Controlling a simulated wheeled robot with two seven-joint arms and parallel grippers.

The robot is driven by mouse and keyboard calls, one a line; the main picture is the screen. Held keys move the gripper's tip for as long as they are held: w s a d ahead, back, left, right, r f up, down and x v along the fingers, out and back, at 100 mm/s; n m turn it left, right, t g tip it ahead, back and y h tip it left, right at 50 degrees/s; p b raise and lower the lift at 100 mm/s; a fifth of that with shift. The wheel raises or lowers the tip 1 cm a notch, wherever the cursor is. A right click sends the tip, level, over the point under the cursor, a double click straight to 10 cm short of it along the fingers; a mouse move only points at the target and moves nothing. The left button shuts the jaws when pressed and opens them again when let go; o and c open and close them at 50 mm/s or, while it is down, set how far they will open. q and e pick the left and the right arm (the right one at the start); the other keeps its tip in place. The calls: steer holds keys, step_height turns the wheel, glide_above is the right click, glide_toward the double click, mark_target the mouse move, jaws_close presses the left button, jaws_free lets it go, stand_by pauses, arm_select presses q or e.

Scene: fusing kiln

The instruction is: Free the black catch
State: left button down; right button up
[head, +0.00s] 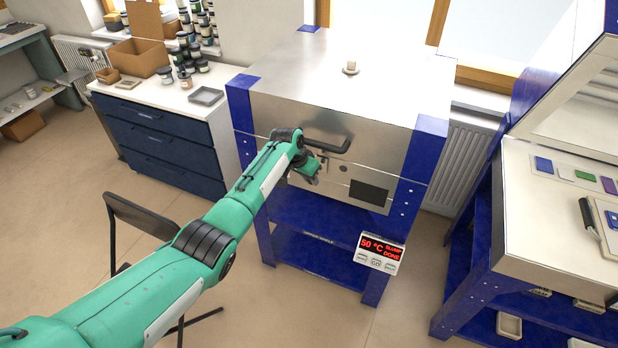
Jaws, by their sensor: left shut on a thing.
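The kiln (270,107) is a steel box on a blue frame, with its lid down. A black bar handle (335,147) runs across the front of the lid. My left gripper (317,172) is at the kiln's front face, just below the handle's left part. It is shut on the black catch at the seam between lid and body; the wrist and fingers hide most of the catch. My right gripper is not in view.
A controller (379,254) at the kiln's lower front reads 50 °C, SLUMP, DONE. A small pale piece (350,68) sits on the lid. A black chair (140,216) stands left of my arm. A blue bench (545,225) with glass pieces stands at right. Navy drawers (160,143) stand at left.

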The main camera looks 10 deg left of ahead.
arm_select(q)
steer(key=c, duration=1.2)
jaws_free()
steer(key=b+v, duration=0.2)
steer(key=v, duration=1.1)
steer(key=shift+s+r, duration=0.15)
steer(key=shift+r, duration=0.15)
